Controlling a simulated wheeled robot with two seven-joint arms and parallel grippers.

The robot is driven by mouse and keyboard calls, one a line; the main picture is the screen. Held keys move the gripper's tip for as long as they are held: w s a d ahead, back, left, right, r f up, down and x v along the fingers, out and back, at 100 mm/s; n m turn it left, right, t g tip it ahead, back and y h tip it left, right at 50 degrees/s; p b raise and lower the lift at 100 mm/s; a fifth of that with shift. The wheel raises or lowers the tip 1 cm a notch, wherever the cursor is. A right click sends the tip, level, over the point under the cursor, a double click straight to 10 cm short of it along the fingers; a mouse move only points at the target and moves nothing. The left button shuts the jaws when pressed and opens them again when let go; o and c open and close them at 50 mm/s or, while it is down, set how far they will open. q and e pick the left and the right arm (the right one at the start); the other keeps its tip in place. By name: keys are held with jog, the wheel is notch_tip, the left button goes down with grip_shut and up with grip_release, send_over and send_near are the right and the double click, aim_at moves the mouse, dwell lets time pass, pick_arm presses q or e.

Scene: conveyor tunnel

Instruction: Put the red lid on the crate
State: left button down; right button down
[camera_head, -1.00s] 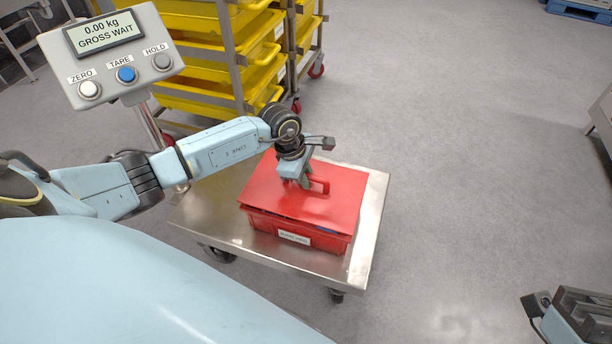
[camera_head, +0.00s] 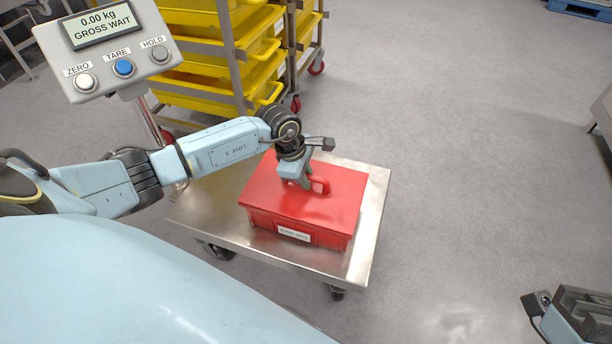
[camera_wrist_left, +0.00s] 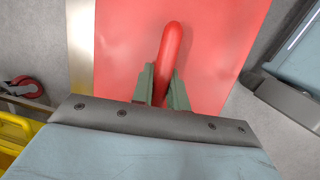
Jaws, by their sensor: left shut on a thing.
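The red lid (camera_head: 275,197) lies flat over the top of the red crate (camera_head: 268,222), which has a white label on its front. In the head view its edges follow the crate's rim, and no gap shows along the front. My left gripper (camera_head: 304,184) is shut on the lid's red handle (camera_head: 321,185). In the left wrist view the gripper's fingers (camera_wrist_left: 162,88) stand on both sides of the handle (camera_wrist_left: 170,48). The lid's far edges are partly hidden by my left arm. My right gripper (camera_head: 585,312) shows only in part at the lower right, away from the crate.
The crate stands on a steel platform cart (camera_head: 366,215) with bare metal around it. A rack of yellow trays (camera_head: 205,55) stands behind. A scale display (camera_head: 108,50) reading 0.00 kg is on a post at the left.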

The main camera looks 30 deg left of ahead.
pick_arm(q)
jog(key=shift+f, duration=0.3)
jog(key=c, duration=1.3)
grip_release()
jog(key=p+v, duration=0.6)
jog(key=v, duration=0.7)
jog(key=shift+r, duration=0.2)
